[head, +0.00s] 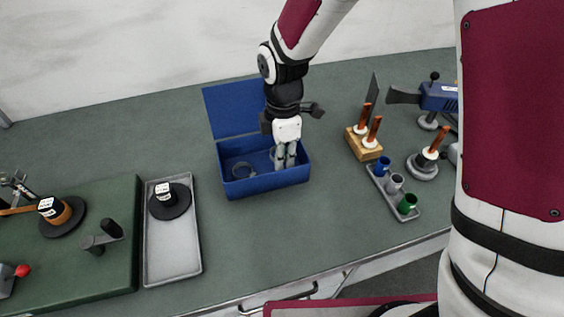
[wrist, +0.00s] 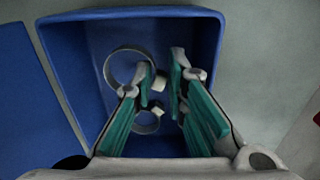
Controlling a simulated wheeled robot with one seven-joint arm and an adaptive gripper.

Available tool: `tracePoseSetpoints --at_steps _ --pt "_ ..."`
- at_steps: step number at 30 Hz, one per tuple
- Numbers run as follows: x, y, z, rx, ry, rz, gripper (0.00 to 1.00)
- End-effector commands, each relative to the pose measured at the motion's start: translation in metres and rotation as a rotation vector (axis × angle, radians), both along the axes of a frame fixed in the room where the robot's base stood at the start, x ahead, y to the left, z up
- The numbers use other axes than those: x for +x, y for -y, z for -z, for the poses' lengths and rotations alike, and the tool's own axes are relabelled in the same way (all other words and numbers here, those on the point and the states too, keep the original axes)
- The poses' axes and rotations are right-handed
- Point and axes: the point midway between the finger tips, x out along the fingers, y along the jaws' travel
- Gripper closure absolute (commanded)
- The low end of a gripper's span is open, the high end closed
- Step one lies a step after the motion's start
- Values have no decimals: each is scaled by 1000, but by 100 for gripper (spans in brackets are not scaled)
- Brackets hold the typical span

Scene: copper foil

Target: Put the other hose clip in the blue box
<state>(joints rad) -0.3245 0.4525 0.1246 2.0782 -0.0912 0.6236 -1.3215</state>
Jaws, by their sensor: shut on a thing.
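The blue box (head: 268,187) stands open on the bench, its lid tilted back. It also fills most of the wrist view (wrist: 88,22). One hose clip (head: 242,171), a metal ring, lies in the box to the left of my gripper; it is partly hidden by a finger in the wrist view (wrist: 147,128). My gripper (head: 285,164) points down inside the box at its right part. In the wrist view my fingers (wrist: 167,80) are closed on the pale screw housing of a second hose clip (wrist: 107,68), whose ring sticks out to the left.
A grey tray (head: 157,262) with a black spool is left of the box. A wooden block (head: 357,146) with copper rods and a grey holder (head: 405,213) with coloured cups are to the right. The bench in front of the box is clear.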

Motion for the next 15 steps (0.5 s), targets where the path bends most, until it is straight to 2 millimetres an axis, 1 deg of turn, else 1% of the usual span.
tracePoseSetpoints --at_steps 3,6,15 --pt "-1 0 18 -2 -5 0 100" --pt "-1 0 28 -2 -3 0 100" --pt "0 0 29 0 -1 0 100"
